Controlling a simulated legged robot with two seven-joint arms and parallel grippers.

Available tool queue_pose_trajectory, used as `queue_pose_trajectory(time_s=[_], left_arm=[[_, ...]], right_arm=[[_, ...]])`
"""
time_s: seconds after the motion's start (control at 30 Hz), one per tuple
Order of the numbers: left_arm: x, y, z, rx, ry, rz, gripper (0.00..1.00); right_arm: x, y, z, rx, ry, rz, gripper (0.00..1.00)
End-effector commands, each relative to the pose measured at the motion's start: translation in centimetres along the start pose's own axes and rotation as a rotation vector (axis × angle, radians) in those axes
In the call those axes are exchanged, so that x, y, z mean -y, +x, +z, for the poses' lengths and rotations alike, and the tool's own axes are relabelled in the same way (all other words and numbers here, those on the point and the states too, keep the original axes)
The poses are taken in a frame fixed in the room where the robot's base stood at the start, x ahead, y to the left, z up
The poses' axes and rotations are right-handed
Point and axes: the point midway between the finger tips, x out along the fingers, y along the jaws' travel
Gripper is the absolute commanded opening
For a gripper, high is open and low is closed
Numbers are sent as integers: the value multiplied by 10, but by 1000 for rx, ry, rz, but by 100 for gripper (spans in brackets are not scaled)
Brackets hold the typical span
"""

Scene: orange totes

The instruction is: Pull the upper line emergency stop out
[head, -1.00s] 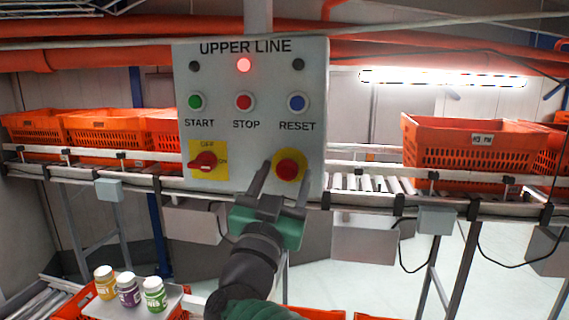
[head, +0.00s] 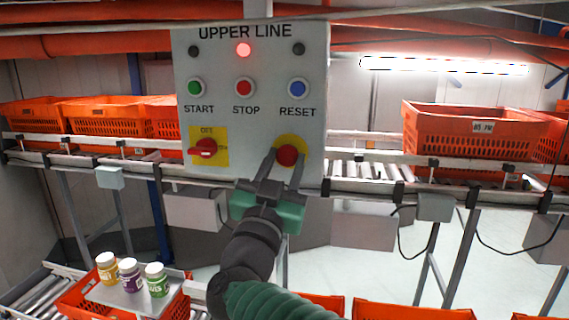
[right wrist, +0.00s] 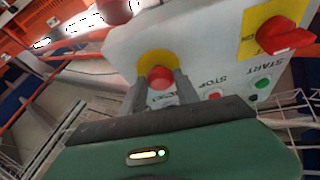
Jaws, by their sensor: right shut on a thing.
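The upper line emergency stop (head: 287,155) is a red round knob on a yellow disc, low on the right of the light grey control panel (head: 220,120) marked UPPER LINE. My right gripper (head: 284,161) reaches up from below and is shut on the knob, one finger on each side. The right wrist view also shows the knob (right wrist: 161,77) between the two fingers. I cannot tell from the picture whether the knob is pressed in or out. The red lamp (head: 243,50) at the top of the panel is lit. My left gripper is not in view.
START (head: 195,88), STOP (head: 244,87) and RESET (head: 297,89) buttons sit above the knob. A red rotary switch (head: 203,147) is to its left. Orange totes (head: 465,135) stand on the conveyor behind. Several bottles (head: 130,274) stand at lower left.

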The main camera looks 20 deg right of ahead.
Motion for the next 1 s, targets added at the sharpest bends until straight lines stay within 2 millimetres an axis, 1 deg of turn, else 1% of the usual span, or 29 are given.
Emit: queue_pose_trajectory(time_s=[0.07, 0.2, 0.43, 0.47, 0.6, 0.63, 0.9, 1.0], left_arm=[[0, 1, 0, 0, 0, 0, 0], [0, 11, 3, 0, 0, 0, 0], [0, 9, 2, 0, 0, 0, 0], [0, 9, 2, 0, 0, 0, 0], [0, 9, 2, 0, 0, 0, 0], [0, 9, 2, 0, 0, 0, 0], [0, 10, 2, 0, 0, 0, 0], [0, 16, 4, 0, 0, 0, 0]], right_arm=[[0, -1, 0, -1, 1, -1, 0], [-1, -13, -3, -2, 3, 0, 0], [0, -14, -6, 0, 0, 0, 0], [0, -14, -6, 0, 0, 0, 40], [0, -14, -6, 0, 0, 0, 58], [0, -14, -6, 0, 0, 0, 59], [0, -14, -5, 0, 0, 0, 59], [0, -22, -2, 0, 1, -1, 59]])
